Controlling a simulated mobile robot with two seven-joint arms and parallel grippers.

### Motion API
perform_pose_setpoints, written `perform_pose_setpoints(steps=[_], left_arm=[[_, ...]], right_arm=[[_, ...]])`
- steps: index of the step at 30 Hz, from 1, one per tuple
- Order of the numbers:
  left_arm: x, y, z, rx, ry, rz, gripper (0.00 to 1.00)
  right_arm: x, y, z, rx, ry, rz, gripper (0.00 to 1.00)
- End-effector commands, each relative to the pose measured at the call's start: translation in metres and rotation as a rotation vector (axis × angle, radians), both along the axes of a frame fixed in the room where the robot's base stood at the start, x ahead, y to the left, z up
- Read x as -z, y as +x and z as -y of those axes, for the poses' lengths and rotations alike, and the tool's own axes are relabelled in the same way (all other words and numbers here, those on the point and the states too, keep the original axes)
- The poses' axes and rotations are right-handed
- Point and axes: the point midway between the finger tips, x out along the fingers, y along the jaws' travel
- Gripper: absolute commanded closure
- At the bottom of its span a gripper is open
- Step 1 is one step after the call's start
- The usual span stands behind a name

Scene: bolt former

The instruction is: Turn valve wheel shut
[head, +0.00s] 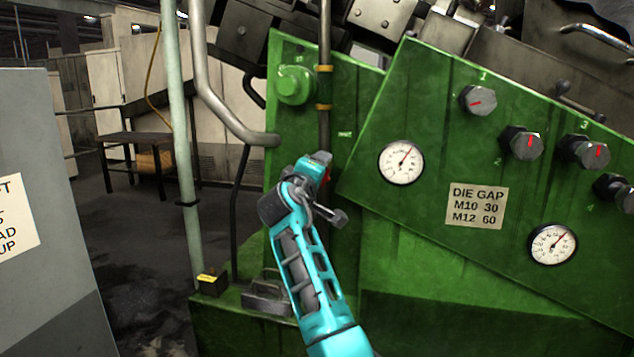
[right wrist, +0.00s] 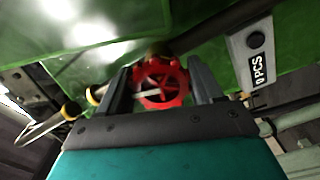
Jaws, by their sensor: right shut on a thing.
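The red valve wheel (right wrist: 150,88) shows face-on in the right wrist view, with several openings between its spokes. My right gripper (right wrist: 164,80) has one finger on each side of it and is shut on the wheel. In the head view my right arm comes up from the bottom middle, and the gripper (head: 318,168) is at the green machine's front by a vertical pipe. Only a bit of red (head: 327,178) shows there; the hand hides the rest of the wheel. My left gripper is in neither view.
The sloped green panel (head: 470,270) to the right bears two gauges (head: 401,162) (head: 553,244), several knobs (head: 478,100) and a DIE GAP sign (head: 476,207). A pale pole (head: 178,130) stands left of the arm. A grey cabinet (head: 40,120) is at far left.

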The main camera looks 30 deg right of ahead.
Motion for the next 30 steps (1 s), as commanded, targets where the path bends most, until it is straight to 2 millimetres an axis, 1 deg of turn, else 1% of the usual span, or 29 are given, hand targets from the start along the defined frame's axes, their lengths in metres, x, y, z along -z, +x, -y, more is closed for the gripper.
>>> perform_pose_setpoints(steps=[1, 4, 12, 30], left_arm=[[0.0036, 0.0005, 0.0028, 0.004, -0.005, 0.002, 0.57], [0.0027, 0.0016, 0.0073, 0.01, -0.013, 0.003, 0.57], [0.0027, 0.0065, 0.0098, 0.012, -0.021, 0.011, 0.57], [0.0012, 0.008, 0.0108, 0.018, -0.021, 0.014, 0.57]], right_arm=[[0.0042, 0.0003, -0.0006, -0.001, 0.026, 0.026, 0.65], [0.0042, 0.0003, -0.0005, -0.001, 0.07, 0.077, 0.65], [0.003, 0.0004, -0.0009, -0.001, 0.147, 0.168, 0.65], [0.0019, 0.0004, -0.0006, -0.001, 0.176, 0.2, 0.65]])
